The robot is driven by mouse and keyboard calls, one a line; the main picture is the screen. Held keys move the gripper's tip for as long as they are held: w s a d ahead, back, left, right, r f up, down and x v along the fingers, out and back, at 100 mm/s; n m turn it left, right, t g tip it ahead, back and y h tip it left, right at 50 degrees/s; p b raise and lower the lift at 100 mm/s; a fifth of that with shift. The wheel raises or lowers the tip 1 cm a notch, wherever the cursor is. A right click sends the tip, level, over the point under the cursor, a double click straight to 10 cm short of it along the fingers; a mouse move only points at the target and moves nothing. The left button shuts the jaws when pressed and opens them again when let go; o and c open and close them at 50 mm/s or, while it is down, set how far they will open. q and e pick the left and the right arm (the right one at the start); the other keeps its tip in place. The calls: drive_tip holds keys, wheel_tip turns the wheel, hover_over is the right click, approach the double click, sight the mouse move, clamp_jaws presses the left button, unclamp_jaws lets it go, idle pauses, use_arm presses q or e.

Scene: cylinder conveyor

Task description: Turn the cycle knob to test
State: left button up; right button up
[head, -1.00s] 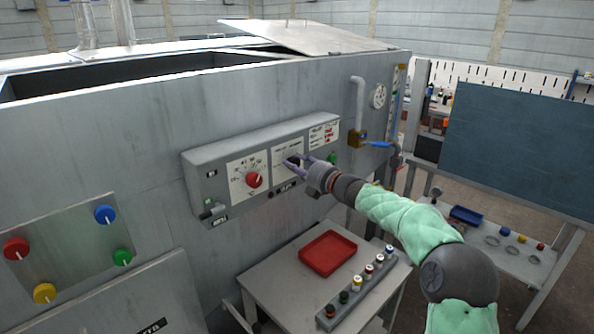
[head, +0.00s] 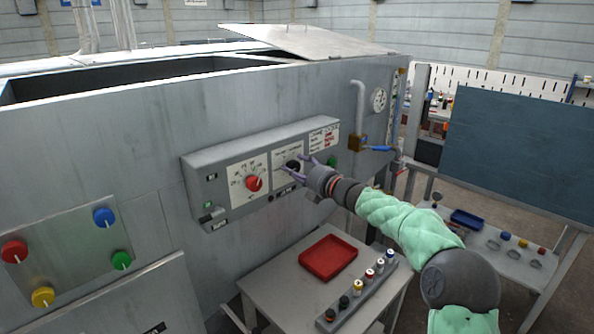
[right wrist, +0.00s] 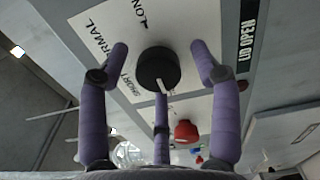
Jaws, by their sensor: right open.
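The cycle knob is a round black knob (head: 293,166) on the grey control panel (head: 225,158), right of a red knob (head: 254,183). In the right wrist view the black knob (right wrist: 157,68) has a white pointer on its face, and the labels NORMAL, LONG and SHORT show on the plate around it. A TEST label cannot be made out. My right gripper (head: 300,165) is open in front of the knob. Its purple fingers (right wrist: 160,48) stand to the left and right of the knob and one below, seemingly apart from it. My left gripper is not in view.
A green button (head: 332,161) sits just right of my gripper. Below stands a small table with a red tray (head: 328,257) and a rack of several small bottles (head: 358,287). A pipe with a blue-handled valve (head: 377,148) is at the right.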

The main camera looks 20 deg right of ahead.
drive_tip(key=v, duration=1.2)
idle(0.5)
